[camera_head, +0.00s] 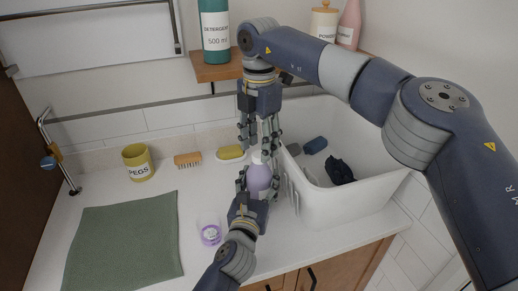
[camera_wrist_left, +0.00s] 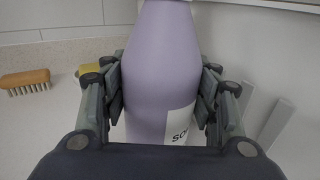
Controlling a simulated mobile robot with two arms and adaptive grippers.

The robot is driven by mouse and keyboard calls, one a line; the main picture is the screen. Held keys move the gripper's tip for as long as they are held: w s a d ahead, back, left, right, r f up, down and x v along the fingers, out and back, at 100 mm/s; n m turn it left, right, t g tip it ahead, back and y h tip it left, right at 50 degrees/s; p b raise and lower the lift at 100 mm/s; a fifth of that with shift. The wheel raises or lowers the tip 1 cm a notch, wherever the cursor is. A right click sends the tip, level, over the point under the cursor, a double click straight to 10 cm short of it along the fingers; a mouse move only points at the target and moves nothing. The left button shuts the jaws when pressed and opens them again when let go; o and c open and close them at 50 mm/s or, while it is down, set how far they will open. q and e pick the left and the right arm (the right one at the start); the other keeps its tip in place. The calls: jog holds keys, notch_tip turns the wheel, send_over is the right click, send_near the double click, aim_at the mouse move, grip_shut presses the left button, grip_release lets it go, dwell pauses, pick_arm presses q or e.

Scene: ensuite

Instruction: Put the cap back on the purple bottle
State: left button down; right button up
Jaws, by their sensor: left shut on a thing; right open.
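The purple bottle (camera_head: 258,178) stands upright near the sink's left wall. My left gripper (camera_head: 257,188) is shut around its body, and the left wrist view shows the bottle (camera_wrist_left: 162,60) between the fingers with part of a white label. A pale top (camera_head: 257,157) shows at the bottle's upper end; I cannot tell whether it is the cap or the bare neck. My right gripper (camera_head: 258,145) points down from above with its fingers open on either side of the bottle's top. Its fingers partly hide the top. No separate cap can be made out.
A clear cup with purple contents (camera_head: 210,234) stands left of my left gripper. A green mat (camera_head: 125,240), pegs pot (camera_head: 138,162), brush (camera_head: 187,160) and sponge dish (camera_head: 230,154) lie left. The white sink (camera_head: 335,205) is right; a shelf (camera_head: 215,72) with a detergent bottle is behind.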

notch_tip(320, 180, up, 2)
jog(key=shift+r, duration=0.15)
jog(key=shift+n, duration=0.3)
jog(key=n, duration=0.3)
jog(key=shift+r, duration=0.3)
jog(key=n, duration=0.4)
jog(key=shift+r+n, duration=0.4)
jog(key=n, duration=0.3)
jog(key=r+n, duration=0.1)
jog(key=n, duration=0.1)
jog(key=shift+n, duration=0.4)
jog(key=n, duration=0.3)
jog(key=shift+r, duration=0.2)
jog(key=n, duration=0.4)
jog(key=shift+r, duration=0.35)
